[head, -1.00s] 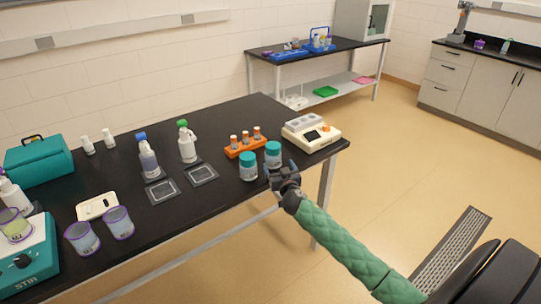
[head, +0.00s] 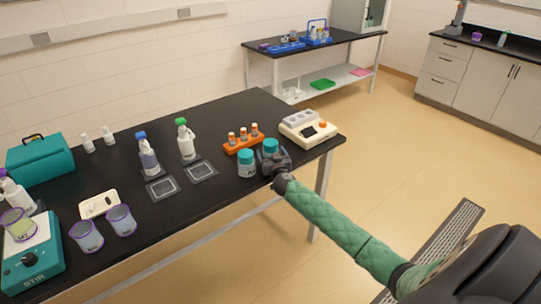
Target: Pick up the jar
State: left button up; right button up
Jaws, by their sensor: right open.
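Two white jars with teal lids stand on the black bench near its front right edge. The left jar (head: 246,164) stands clear of the gripper. The right jar (head: 270,146) shows mainly its teal lid; its body is largely hidden by my right gripper (head: 271,158). The right gripper is open, low at the bench edge, with its fingers around or right beside the right jar; contact cannot be made out. My left gripper is not in view.
An orange rack (head: 243,141) with orange-capped vials stands behind the jars. A cream block device (head: 309,128) is behind right. Bare bench lies in front of the pads.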

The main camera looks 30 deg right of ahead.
jog(key=c, duration=1.1)
